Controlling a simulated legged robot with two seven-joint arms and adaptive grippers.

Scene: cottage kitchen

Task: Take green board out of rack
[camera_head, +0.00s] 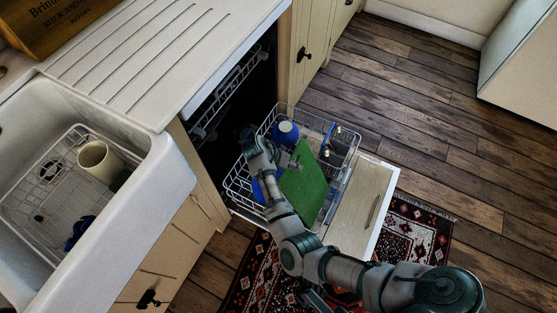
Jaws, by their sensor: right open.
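The green board (305,187) stands tilted in the pulled-out wire dish rack (232,187) of the open dishwasher. My right arm comes in from the lower right and passes over the rack, in front of the board's lower left side. My right gripper (262,150) is open, over the rack and just left of the board's upper part. I cannot tell whether it touches the board. Its fingers are small and partly hidden. My left gripper is not seen clearly in this view.
A blue item (286,132) sits in the rack behind the board. The open dishwasher door (361,200) lies right of the rack, above a patterned rug (405,230). A sink (160,195) at the left holds a wire basket with a cream mug (98,162). The wooden floor at the upper right is clear.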

